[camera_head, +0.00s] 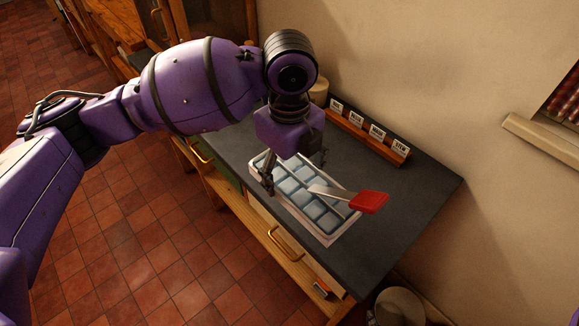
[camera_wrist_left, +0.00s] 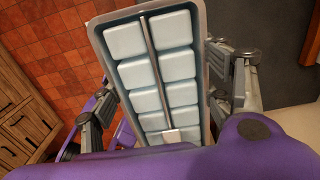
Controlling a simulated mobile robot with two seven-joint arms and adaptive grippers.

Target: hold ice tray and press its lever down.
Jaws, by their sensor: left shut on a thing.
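The ice tray (camera_head: 318,212) lies on the dark counter (camera_head: 410,200), with pale blue ice cubes in several compartments. Its metal lever (camera_head: 326,191) ends in a red handle (camera_head: 369,201) at the right, which looks raised above the tray. In the left wrist view the metal bar (camera_wrist_left: 153,60) runs along the middle of the tray (camera_wrist_left: 203,100); the red handle is out of that view. My left gripper (camera_head: 293,170) has its fingers on both long sides of the tray, at its far left part, shut on it. My right gripper does not show.
A wooden rack with white labelled cards (camera_head: 370,132) stands along the wall at the back of the counter. A round pale container (camera_head: 319,92) stands behind my left wrist. Drawers with brass handles (camera_head: 286,248) are below the front edge. The counter's right part is clear.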

